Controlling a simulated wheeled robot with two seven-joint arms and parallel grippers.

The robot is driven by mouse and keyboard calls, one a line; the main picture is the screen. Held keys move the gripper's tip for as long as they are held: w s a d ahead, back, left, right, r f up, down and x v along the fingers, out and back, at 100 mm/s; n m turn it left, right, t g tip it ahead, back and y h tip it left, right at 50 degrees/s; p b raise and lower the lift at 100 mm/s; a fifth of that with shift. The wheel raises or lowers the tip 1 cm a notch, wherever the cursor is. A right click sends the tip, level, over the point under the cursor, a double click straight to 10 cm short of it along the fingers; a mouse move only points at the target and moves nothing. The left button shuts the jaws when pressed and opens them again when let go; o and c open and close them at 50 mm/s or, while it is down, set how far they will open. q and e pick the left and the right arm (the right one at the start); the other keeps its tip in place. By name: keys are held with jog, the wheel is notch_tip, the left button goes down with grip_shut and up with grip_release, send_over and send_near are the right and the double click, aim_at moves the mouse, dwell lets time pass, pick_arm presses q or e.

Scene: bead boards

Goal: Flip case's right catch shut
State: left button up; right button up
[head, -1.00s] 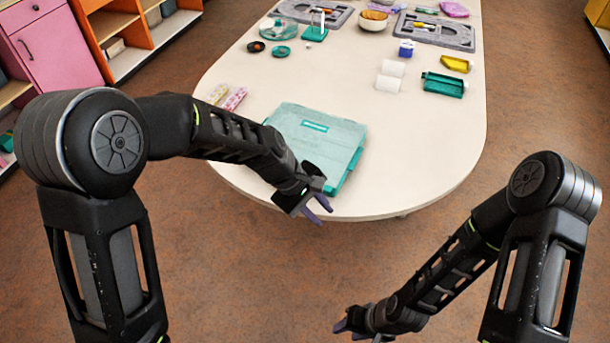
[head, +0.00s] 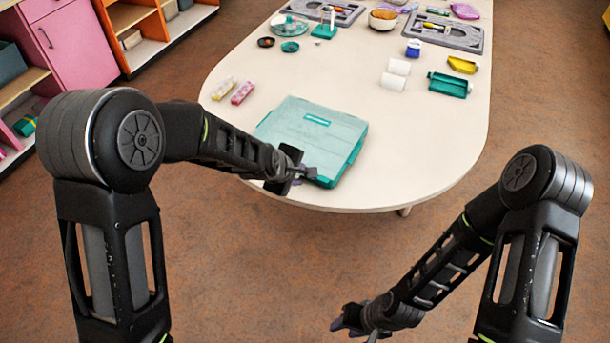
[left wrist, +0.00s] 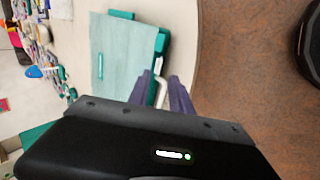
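The teal case (head: 305,133) lies closed-looking and flat near the table's front left edge, its pale lid up. It also shows in the left wrist view (left wrist: 118,50). Dark teal tabs show on its edges there, one at the near edge (left wrist: 162,42); I cannot tell whether it is the right catch or how it stands. A pale bent piece (left wrist: 160,88) sits at the near edge. My left gripper (head: 308,172) is at that edge, its two fingers (left wrist: 161,80) apart on either side of the pale piece; contact is unclear. My right gripper (head: 342,324) hangs low, far from the case; its fingers are unclear.
Two small pink and yellow pieces (head: 242,92) lie left beyond the case. The table (head: 425,150) right of the case is clear.

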pick_arm(q)
jog(key=x, duration=0.6)
jog(key=shift+f, duration=0.1)
jog(key=shift+c, duration=0.2)
grip_shut()
